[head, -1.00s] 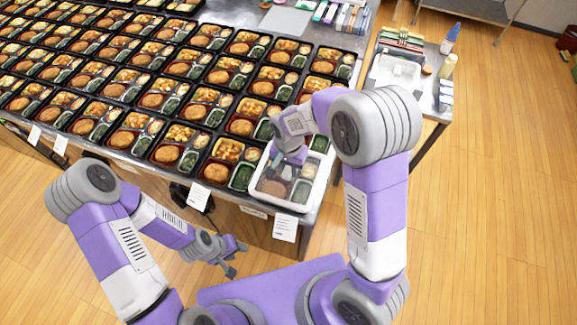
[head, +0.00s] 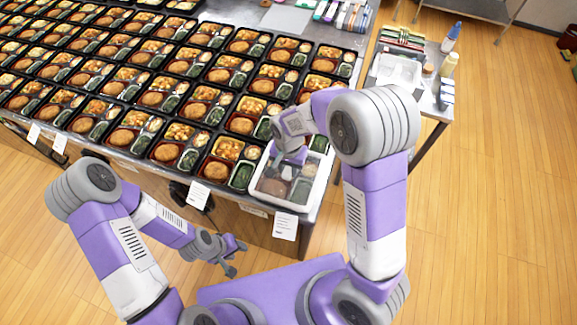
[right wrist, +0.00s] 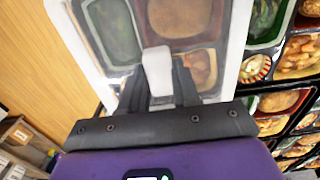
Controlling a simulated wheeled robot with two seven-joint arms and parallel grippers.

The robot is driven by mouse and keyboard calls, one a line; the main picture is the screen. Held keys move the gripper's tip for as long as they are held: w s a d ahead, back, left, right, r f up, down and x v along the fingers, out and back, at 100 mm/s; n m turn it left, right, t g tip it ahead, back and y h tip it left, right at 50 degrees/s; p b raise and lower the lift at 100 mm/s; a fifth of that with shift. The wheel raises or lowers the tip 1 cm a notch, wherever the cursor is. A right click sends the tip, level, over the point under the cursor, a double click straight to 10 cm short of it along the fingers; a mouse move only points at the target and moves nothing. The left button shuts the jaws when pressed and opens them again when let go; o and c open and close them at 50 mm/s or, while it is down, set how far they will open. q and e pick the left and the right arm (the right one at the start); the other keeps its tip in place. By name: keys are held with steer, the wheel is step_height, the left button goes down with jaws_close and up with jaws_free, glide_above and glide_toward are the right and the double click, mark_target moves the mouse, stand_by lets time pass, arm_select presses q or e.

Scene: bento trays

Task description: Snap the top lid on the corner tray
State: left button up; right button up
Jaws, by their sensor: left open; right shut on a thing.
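The corner tray (head: 301,190) is at the front right corner of the table, its food showing dimly through a clear lid with a white rim (head: 288,207). The lid lies over the tray, roughly lined up; I cannot tell whether its edges are seated. My right gripper (head: 279,163) is low over the lid and shut on it. In the right wrist view, the fingers (right wrist: 160,84) close on a whitish part of the lid (right wrist: 157,68), with the white rim (right wrist: 238,45) at the side. My left gripper (head: 236,258) is open and empty, below and in front of the table edge.
Rows of open black bento trays (head: 178,147) fill the table to the left and behind. White paper labels (head: 285,226) hang on the front edge. A side table (head: 437,92) with a white bin (head: 398,70) and bottles stands at the right. The wooden floor is clear further right.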

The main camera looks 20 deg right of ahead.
stand_by(0.4)
steer(key=shift+f+b, duration=0.8)
steer(key=shift+f, duration=0.2)
steer(key=shift+f, duration=0.1)
stand_by(0.4)
steer(key=o, duration=1.6)
steer(key=shift+r+p, duration=3.3)
steer(key=shift+r, duration=0.75)
